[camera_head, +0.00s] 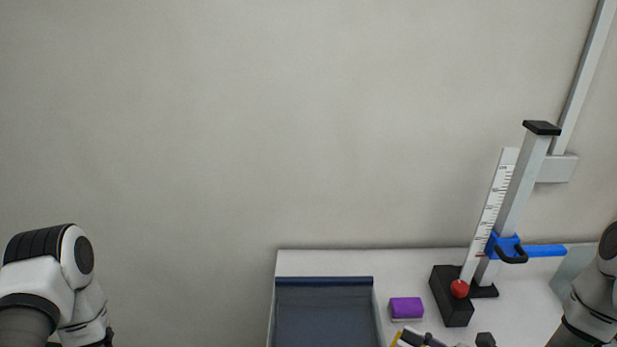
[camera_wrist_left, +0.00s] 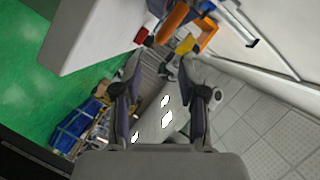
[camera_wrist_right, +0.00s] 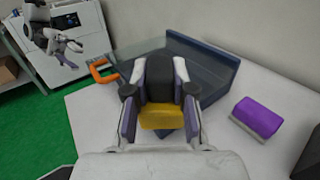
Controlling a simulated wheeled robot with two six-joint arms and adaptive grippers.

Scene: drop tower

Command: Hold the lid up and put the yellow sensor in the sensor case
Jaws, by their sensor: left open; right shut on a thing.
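My right gripper (camera_wrist_right: 160,112) is shut on the yellow sensor (camera_wrist_right: 162,118), a yellow block with a dark grey part. It is held above the table. In the head view the right gripper (camera_head: 422,340) shows only at the bottom edge. Beyond the sensor in the right wrist view is a dark blue case (camera_wrist_right: 205,48) with an orange handle (camera_wrist_right: 101,71) at its left. My left gripper (camera_wrist_left: 163,95) is open and empty, away from the case.
A purple block (camera_head: 406,308) lies right of the case. The drop tower (camera_head: 525,185) with its ruler, blue carriage (camera_head: 503,246) and red ball (camera_head: 459,289) stands farther right. A wall (camera_head: 250,120) rises behind the table. Green floor (camera_wrist_left: 55,95) shows beyond the table.

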